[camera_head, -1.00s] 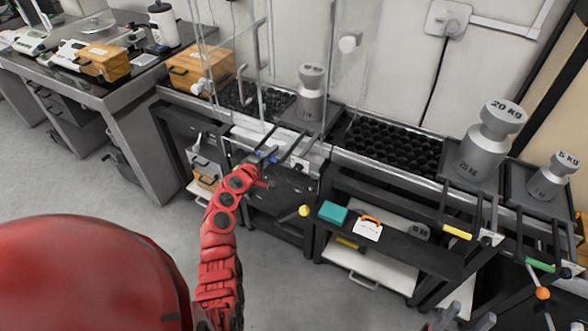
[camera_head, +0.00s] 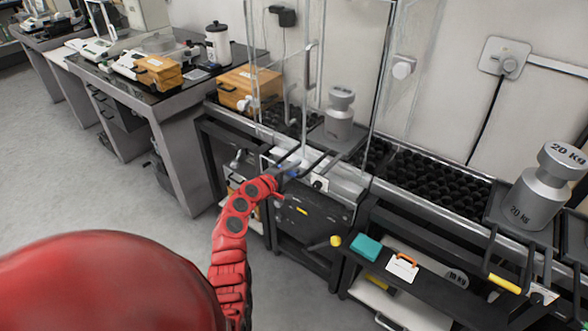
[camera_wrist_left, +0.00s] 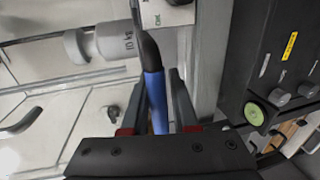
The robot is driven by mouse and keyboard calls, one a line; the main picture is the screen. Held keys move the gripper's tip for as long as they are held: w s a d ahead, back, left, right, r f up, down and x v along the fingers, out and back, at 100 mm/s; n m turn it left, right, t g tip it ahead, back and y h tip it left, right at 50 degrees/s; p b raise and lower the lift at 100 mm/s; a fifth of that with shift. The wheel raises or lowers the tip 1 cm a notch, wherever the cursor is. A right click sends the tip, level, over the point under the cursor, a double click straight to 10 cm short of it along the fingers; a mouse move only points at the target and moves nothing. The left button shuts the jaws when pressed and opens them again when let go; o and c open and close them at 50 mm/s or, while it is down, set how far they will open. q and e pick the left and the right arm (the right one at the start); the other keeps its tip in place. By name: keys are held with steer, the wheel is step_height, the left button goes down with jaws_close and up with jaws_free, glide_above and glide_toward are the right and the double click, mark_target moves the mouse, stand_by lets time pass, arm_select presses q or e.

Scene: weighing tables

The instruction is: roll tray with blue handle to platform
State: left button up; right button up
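The tray with the blue handle (camera_wrist_left: 156,100) stands on the roller line, and its handle also shows small in the head view. A grey weight (camera_head: 339,117) stands on this tray; in the wrist view the weight (camera_wrist_left: 103,43) reads 10 KG. My left gripper (camera_head: 287,172) is at the handle, in front of the tray. In the left wrist view its fingers (camera_wrist_left: 158,112) lie close on both sides of the blue handle and appear shut on it. My red arm and black palm hide part of the handle. I cannot tell which surface is the platform. My right gripper is not in view.
Black rollers (camera_head: 440,185) run to the right of the tray. A 20 KG weight (camera_head: 542,190) stands on another tray with a yellow handle (camera_head: 504,284). Glass panels rise around the blue-handled tray. A wooden box (camera_head: 249,87) stands left. The floor at left is clear.

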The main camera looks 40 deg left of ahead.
arm_select(q)
steer(key=shift+o, duration=1.2)
steer(key=v, duration=1.7)
steer(key=shift+s+p, duration=0.2)
steer(key=shift+p, duration=0.1)
